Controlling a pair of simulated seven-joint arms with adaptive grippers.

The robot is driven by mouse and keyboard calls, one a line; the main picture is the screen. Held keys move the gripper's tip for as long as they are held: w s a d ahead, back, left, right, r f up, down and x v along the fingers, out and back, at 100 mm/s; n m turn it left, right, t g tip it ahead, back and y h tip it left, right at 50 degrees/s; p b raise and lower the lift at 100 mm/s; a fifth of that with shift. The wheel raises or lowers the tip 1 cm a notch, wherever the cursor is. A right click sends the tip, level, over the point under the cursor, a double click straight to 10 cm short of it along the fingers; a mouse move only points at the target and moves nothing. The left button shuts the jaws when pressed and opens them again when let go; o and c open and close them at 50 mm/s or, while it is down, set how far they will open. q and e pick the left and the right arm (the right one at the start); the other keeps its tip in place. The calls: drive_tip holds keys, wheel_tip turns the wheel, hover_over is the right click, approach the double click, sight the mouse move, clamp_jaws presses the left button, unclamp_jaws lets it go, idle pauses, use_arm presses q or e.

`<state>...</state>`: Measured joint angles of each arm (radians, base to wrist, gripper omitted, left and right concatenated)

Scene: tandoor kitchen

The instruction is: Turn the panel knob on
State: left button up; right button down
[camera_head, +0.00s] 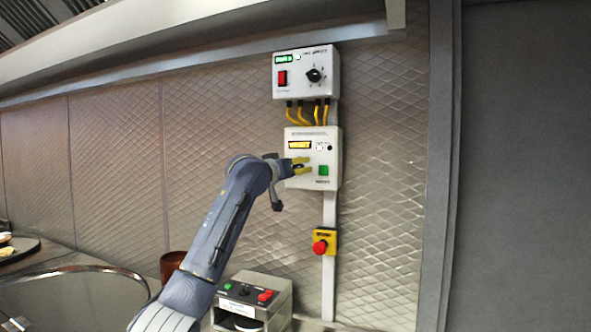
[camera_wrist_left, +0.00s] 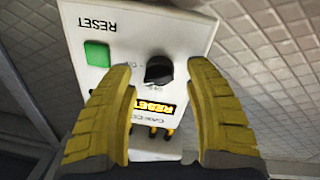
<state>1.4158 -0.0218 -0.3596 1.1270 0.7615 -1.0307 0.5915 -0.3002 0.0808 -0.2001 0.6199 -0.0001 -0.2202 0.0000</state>
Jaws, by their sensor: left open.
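My left gripper (camera_head: 299,167) is open in front of the lower white control box (camera_head: 331,142) on the wall. In the left wrist view, which shows the box upside down, its yellow fingers (camera_wrist_left: 160,72) lie on either side of a black knob (camera_wrist_left: 159,69). Gaps show between the knob and both fingers; I cannot tell how deep they reach. In the head view the gripper mostly hides this knob. A green button (camera_wrist_left: 97,54) and a lit yellow display (camera_wrist_left: 155,108) are on the same box. My right gripper is not in view.
An upper white box (camera_head: 306,57) has a black dial (camera_head: 315,75) and a red switch (camera_head: 282,78). Yellow cables (camera_head: 302,114) link the boxes. A red emergency button (camera_head: 320,247) is below. A metal unit with buttons (camera_head: 252,293) stands on the counter.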

use_arm(q)
drive_tip(key=shift+w+d, duration=0.15)
drive_tip(key=shift+w, duration=0.15)
drive_tip(key=shift+c, duration=0.2)
